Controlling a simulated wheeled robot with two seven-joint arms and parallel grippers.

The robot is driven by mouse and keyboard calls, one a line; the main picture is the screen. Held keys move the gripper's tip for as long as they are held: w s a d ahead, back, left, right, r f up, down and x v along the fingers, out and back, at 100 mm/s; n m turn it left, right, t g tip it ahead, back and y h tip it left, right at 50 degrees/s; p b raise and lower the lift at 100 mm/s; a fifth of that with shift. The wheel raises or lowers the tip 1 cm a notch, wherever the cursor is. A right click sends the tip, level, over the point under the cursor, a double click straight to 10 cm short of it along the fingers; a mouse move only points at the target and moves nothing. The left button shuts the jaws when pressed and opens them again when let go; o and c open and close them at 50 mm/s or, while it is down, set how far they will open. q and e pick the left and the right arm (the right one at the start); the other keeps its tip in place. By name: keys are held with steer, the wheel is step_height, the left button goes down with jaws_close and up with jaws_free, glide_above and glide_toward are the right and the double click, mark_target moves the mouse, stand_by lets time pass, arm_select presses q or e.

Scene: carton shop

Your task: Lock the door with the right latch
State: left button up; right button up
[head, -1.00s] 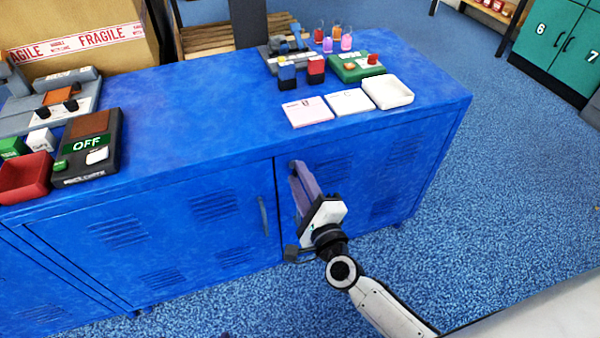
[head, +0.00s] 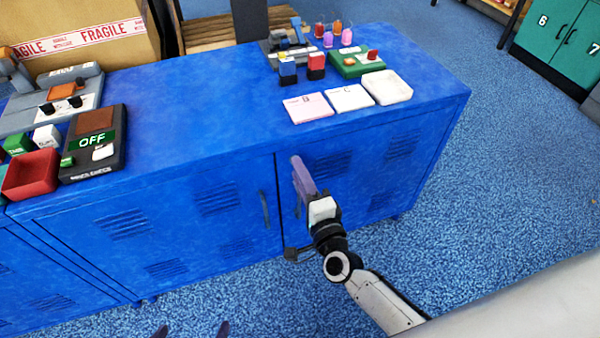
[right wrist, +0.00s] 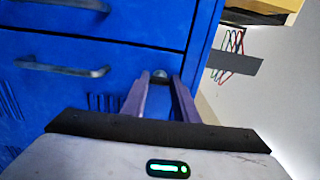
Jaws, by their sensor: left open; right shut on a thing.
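The right door (head: 370,175) lies flush beside the left door (head: 180,220). My right gripper (head: 299,166) reaches the upper left of the right door, above its handle. In the right wrist view, its purple fingers (right wrist: 166,88) converge on a small metallic knob, the right latch (right wrist: 160,73), and are shut on it. The latch is hidden by the fingers in the head view. My left gripper (head: 191,331) shows only its two spread fingertips at the bottom edge, apart from the cabinet and empty.
The left door handle (head: 265,208) is close to the left of my right gripper. Carpet (head: 470,220) is clear to the right.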

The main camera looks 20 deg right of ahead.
steer(key=o, duration=1.1)
steer(key=shift+c, duration=0.2)
steer(key=s, duration=1)
steer(key=shift+s+d+p, duration=0.15)
steer(key=shift+s+p, duration=0.05)
steer(key=shift+p, duration=0.2)
